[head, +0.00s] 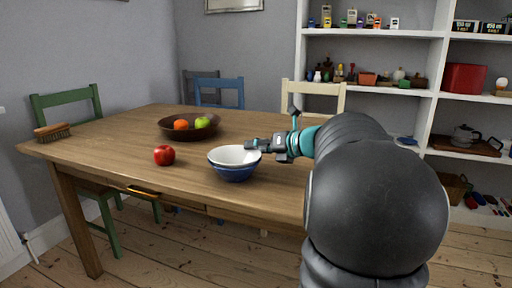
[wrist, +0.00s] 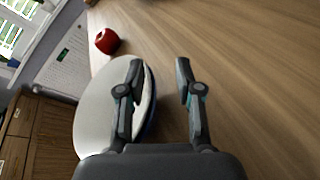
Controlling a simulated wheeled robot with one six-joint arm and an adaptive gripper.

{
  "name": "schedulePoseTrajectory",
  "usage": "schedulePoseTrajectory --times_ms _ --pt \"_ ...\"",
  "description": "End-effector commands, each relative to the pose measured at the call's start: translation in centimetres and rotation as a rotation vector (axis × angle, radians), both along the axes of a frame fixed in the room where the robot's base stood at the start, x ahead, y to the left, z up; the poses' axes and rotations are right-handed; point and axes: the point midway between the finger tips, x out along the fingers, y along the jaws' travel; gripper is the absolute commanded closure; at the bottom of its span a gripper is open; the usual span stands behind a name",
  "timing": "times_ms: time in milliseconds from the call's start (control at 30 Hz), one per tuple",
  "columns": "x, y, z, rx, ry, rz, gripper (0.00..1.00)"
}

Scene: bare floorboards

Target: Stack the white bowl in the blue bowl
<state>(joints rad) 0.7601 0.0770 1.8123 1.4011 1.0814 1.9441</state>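The white bowl (head: 235,155) sits upright in the blue bowl (head: 235,173) near the front edge of the table. Its rim stands a little above the blue bowl's rim. My gripper (head: 251,146) is at the right side of the white bowl's rim. In the wrist view the white bowl (wrist: 95,112) fills the left, with a thin strip of the blue bowl (wrist: 152,122) past its edge. My gripper (wrist: 160,70) is open there, with the left finger over the bowl's inside and the right finger outside, over bare wood. The fingers are apart, and the rim between them is not pinched.
The wooden table (head: 110,140) also bears a red apple (head: 164,155) left of the bowls and a brown fruit bowl (head: 172,130) behind them. A brush (head: 52,132) lies at the far left. Chairs stand around the table; its left front is clear.

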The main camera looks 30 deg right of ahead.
Motion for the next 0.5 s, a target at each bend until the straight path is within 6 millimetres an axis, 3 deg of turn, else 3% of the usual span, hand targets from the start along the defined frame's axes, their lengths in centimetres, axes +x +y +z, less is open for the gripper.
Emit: schedulePoseTrajectory --times_ms 267,500 --pt "-0.7 -0.3 0.5 -0.001 -0.002 -0.003 0.67" --pt "-4.4 -1.9 1.8 -0.002 -0.004 -0.004 0.67"
